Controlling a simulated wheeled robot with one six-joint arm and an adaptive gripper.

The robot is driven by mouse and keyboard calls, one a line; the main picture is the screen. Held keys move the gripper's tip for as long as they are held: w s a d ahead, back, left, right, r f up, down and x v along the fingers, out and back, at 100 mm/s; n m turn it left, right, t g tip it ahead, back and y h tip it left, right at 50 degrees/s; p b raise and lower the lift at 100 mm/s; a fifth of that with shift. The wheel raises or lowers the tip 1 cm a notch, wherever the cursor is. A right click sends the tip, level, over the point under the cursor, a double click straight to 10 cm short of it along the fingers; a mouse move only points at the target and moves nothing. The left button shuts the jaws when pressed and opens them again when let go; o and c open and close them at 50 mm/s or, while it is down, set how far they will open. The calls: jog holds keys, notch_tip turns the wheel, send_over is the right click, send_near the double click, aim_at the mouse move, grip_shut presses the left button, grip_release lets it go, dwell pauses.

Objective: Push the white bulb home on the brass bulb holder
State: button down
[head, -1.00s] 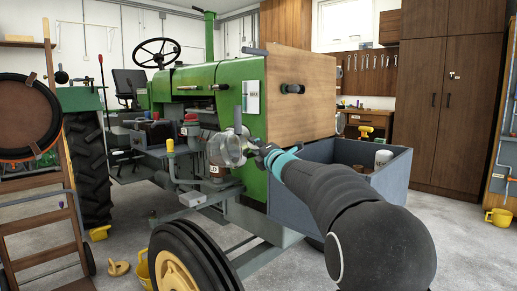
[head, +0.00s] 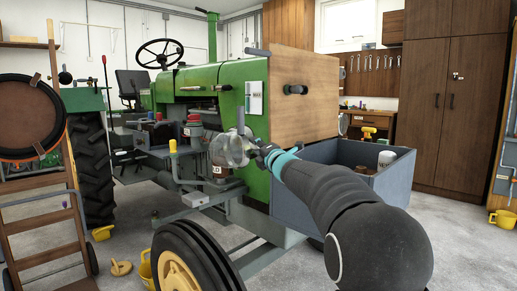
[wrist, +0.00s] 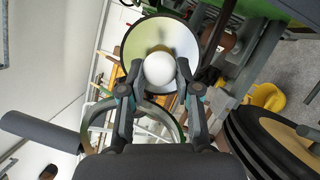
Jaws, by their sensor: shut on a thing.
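The white bulb (wrist: 159,69) sits between the two fingertips of my gripper (wrist: 157,80) in the wrist view, and the fingers are shut on it. Behind the bulb is a round bowl-shaped lamp reflector (wrist: 186,42), with a brownish-yellow patch around the bulb's far side. The brass bulb holder itself is mostly hidden behind the bulb, so I cannot tell how deep the bulb sits. In the head view my gripper (head: 262,155) is at the right side of the round lamp housing (head: 229,150) on the green tractor (head: 222,100); the bulb is hidden there.
The tractor's front tyre (head: 195,262) is below. A wooden ladder rack (head: 45,200) is at the left. Concrete floor lies open at right.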

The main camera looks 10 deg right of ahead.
jog(key=shift+w+a, duration=0.55)
jog(key=shift+w, duration=0.2)
jog(key=c, duration=0.7)
grip_release()
jog(key=shift+s, duration=0.15)
